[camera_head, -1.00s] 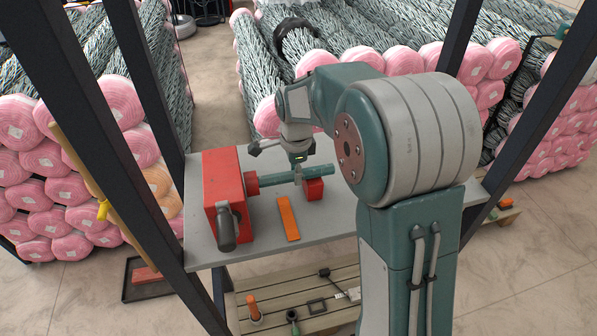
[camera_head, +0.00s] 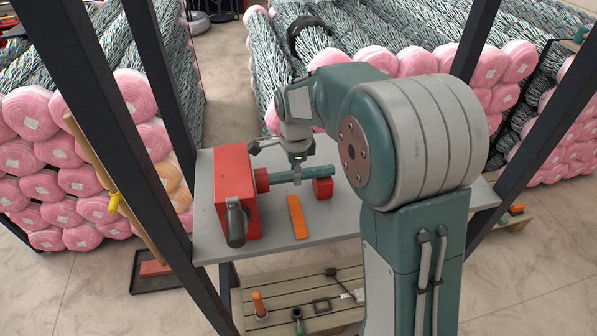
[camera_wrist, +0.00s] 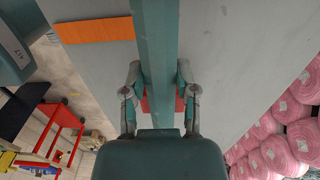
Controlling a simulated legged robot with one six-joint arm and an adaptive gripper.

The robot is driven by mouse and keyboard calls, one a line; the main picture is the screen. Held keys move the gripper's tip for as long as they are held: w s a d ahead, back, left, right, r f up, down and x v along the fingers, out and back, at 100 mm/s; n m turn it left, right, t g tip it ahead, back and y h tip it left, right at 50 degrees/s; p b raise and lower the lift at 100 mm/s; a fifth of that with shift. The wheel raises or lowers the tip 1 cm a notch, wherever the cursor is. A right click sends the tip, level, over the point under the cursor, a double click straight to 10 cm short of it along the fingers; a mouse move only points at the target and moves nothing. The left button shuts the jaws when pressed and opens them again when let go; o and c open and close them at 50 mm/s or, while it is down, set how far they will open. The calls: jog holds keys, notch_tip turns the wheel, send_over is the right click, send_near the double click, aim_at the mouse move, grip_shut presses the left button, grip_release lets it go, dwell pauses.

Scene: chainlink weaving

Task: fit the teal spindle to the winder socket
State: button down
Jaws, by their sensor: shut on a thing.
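The teal spindle (camera_head: 319,174) lies level above the grey bench, and its left end meets the round red socket (camera_head: 262,180) on the winder (camera_head: 236,190). I cannot tell how deep the end sits inside. My gripper (camera_head: 298,178) is over the spindle's middle and shut on it. In the wrist view the spindle (camera_wrist: 155,40) runs straight up the picture, with my gripper's fingers (camera_wrist: 157,78) on either side. The spindle's right part is above a small red block (camera_head: 323,188); whether it touches is unclear.
An orange strip (camera_head: 298,217) lies flat on the bench (camera_head: 270,242) in front of the spindle. A dark crank handle (camera_head: 236,225) juts from the winder's front. Dark frame posts (camera_head: 172,80) stand close on both sides. Pink-ended rolls are stacked behind.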

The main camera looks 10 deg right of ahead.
jog(key=shift+a, duration=0.15)
jog(key=shift+c, duration=1.5)
grip_release()
notch_tip(320, 180, up, 12)
jog(key=shift+w+f, duration=0.1)
